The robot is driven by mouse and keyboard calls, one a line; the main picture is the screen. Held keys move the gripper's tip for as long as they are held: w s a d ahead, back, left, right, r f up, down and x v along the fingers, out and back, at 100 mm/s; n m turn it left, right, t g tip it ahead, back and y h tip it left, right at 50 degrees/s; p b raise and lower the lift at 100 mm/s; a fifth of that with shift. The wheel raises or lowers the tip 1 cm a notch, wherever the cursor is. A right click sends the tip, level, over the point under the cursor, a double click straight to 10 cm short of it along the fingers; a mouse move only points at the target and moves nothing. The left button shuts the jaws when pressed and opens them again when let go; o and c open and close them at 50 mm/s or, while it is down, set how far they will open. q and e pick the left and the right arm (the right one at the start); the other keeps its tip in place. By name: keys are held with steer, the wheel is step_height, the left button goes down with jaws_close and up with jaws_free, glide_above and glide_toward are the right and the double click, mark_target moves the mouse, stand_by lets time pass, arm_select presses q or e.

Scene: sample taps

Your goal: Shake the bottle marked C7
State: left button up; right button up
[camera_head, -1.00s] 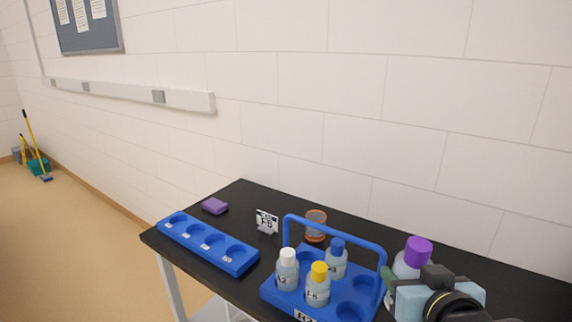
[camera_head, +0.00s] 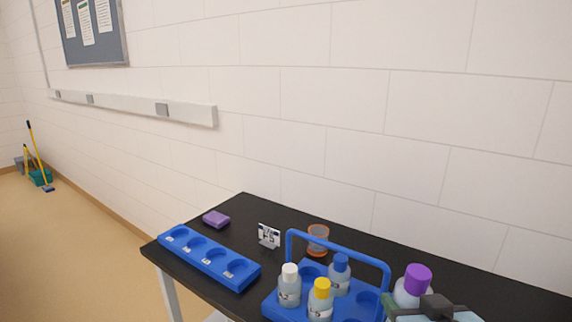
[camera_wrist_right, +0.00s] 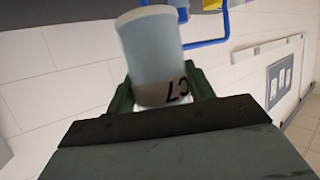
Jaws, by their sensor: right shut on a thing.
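The bottle marked C7 (camera_wrist_right: 155,60) is between the fingers of my right gripper (camera_wrist_right: 165,95) in the right wrist view, its C7 label facing the camera. In the head view a purple-capped bottle (camera_head: 408,290) is at my right gripper (camera_head: 400,305) at the lower right, beside the blue carrier; its label is hidden there. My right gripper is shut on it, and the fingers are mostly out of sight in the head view. My left gripper is not in view.
A blue carrier (camera_head: 386,275) with a handle holds white-, yellow- and blue-capped bottles. A blue rack (camera_head: 215,262) with empty wells lies left on the black table (camera_head: 240,207).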

steer(key=f, duration=0.5)
steer(key=shift+s+d+f, duration=0.1)
steer(key=shift+s+f, duration=0.05)
steer(key=shift+s, duration=0.1)
steer(key=shift+d+r, duration=0.1)
steer(key=shift+r, duration=0.2)
step_height(320, 180, up, 7)
steer(key=shift+w, duration=0.15)
steer(key=f, duration=0.7)
steer(key=shift+s+f, duration=0.2)
steer(key=shift+f, duration=0.15)
steer(key=shift+r, duration=0.2)
steer(key=shift+w, duration=0.2)
steer(key=shift+s, duration=0.1)
